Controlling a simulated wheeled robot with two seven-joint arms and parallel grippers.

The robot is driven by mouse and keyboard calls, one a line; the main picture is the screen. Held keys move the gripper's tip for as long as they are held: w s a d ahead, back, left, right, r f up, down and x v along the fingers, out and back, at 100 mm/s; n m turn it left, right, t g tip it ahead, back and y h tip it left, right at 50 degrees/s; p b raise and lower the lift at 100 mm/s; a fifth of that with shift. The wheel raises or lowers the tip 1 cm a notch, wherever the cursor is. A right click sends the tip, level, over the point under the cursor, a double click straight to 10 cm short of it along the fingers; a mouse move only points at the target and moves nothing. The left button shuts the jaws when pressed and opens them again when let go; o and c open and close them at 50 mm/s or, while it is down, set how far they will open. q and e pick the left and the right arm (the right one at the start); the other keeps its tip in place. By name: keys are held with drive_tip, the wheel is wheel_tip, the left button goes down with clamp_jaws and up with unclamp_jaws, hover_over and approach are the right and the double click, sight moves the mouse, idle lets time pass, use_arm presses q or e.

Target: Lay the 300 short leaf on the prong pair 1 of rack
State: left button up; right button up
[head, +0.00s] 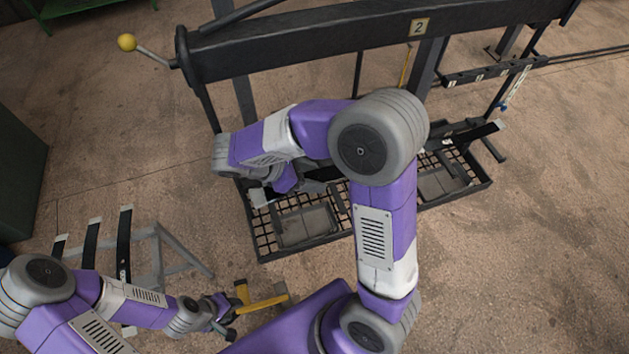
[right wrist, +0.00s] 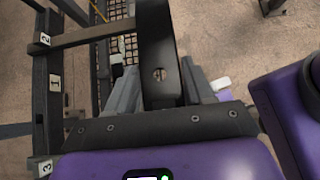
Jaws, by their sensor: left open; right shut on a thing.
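In the right wrist view my right gripper (right wrist: 160,88) is shut on a dark flat leaf (right wrist: 159,35) with a round hole, taken as the 300 short leaf. The leaf stretches away from the fingers. In the head view my right arm hides the gripper and most of the leaf. The large black frame marked 2 (head: 300,40) stands ahead. My left gripper (head: 226,318) is open at lower left.
Mesh trays (head: 300,222) lie at the frame's foot. A grey stand (head: 165,258) with several dark, white-ended leaves (head: 124,240) is at lower left. A yellow item (head: 262,304) is beside my left gripper. A numbered rail (head: 480,75) is at right. Open floor lies at right.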

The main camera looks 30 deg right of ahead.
drive_tip(key=w+d+f+p, duration=0.1)
drive_tip(key=w+d+f, duration=0.1)
drive_tip(key=w, duration=0.5)
drive_tip(key=shift+w+f, duration=0.2)
drive_tip(key=shift+f, duration=0.35)
idle(0.3)
